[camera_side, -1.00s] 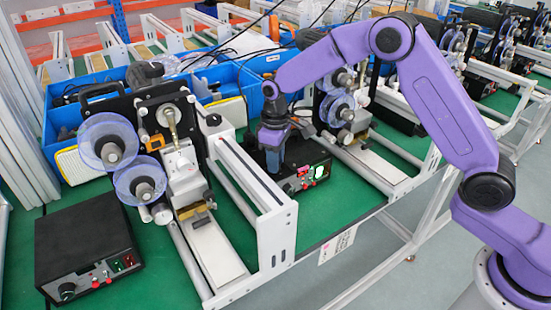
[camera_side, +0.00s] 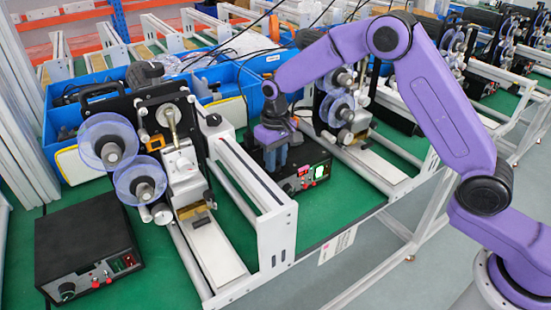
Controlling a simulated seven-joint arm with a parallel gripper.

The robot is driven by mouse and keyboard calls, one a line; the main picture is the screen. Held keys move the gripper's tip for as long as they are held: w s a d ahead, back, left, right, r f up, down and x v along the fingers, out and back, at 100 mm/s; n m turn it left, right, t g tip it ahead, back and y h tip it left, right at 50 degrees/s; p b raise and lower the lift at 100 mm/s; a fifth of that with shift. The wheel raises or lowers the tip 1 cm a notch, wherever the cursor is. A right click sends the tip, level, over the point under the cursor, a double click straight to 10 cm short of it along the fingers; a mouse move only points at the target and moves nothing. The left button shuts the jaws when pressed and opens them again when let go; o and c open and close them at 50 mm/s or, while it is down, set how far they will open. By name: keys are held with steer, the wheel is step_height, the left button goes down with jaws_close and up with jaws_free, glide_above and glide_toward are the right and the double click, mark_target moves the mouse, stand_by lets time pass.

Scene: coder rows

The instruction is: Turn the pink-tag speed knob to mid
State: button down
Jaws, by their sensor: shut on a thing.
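My gripper (camera_side: 275,160) points down at the front left of a black control box (camera_side: 313,155) on the green bench. Its fingers are shut on the speed knob, which they hide, so its pointer cannot be read. The box front shows a lit green-white switch and red parts beside the fingers. A white label with a small pink mark (camera_side: 337,245) hangs on the bench's front edge below this box.
A second black control box (camera_side: 85,245) with its own knob (camera_side: 67,291) stands at the left. Coder machines with clear reels (camera_side: 108,142) and blue bins (camera_side: 222,88) crowd the bench.

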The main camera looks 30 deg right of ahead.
steer(key=c, duration=0.9)
jaws_free()
step_height(320, 180, up, 18)
steer(key=shift+f, duration=0.25)
steer(key=s+d+f+n, duration=0.2)
steer(key=s+d+n, duration=0.1)
steer(key=s, duration=0.9)
steer(key=s+d+f+n, duration=0.3)
steer(key=s+d+n, duration=0.1)
steer(key=s, duration=0.9)
steer(key=s+d+f+n, duration=0.2)
steer(key=s+d+n, duration=0.2)
steer(key=s, duration=0.9)
steer(key=shift+d+f, duration=0.25)
steer(key=shift+d, duration=0.1)
